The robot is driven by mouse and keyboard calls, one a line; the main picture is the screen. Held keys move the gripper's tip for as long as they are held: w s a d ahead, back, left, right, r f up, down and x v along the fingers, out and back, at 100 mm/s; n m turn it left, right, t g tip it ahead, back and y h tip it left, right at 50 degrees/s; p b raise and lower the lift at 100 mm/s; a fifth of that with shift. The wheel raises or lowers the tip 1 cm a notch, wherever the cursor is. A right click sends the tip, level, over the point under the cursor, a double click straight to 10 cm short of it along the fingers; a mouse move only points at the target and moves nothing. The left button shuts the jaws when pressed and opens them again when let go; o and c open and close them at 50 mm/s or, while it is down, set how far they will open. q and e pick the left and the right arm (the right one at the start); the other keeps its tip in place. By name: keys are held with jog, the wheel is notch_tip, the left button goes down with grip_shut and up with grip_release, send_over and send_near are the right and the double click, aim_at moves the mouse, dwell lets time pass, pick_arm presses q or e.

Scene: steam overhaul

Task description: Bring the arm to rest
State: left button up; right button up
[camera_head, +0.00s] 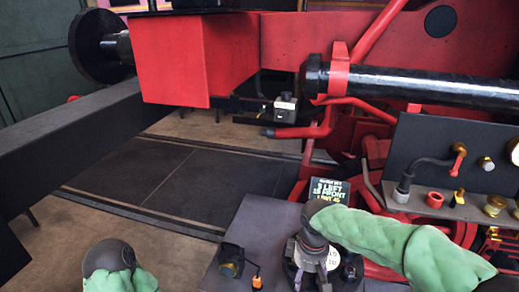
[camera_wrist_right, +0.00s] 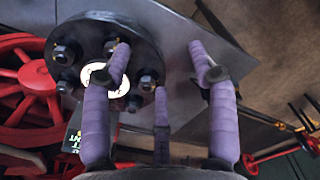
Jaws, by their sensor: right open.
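My right arm, in a green sleeve, comes in from the right in the head view. Its gripper (camera_head: 310,246) is over a dark round flange on the grey bench top (camera_head: 254,222). In the right wrist view, the purple fingers of this gripper (camera_wrist_right: 160,62) are spread and nothing is between them. The black flange (camera_wrist_right: 146,42), with several nuts and a white round label, lies beyond the fingers. Whether a finger touches it I cannot tell. Of my left arm, a green sleeve and grey rounded part show at the bottom left in the head view; its gripper is not seen.
A small black device (camera_head: 231,261) with an orange part stands on the bench, left of the flange. A lettered sign (camera_head: 329,190) stands behind. A dark panel (camera_head: 440,150) with fittings is at the right. Red machinery (camera_head: 200,55) fills the back. Open floor lies left of the bench.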

jog(key=s+a+f+m+y, duration=0.2)
jog(key=f, duration=0.8)
jog(key=s+a+f+m+y, duration=0.1)
jog(key=s+f+m, duration=0.1)
jog(key=f, duration=0.9)
pick_arm(q)
jog(key=shift+f+b, duration=0.65)
pick_arm(e)
jog(key=s+f+m+y, duration=0.1)
jog(key=s+f+m, duration=0.6)
jog(key=s+f, duration=0.5)
notch_tip(320, 180, down, 3)
jog(key=shift+s+r, duration=0.1)
jog(key=shift+s, duration=0.15)
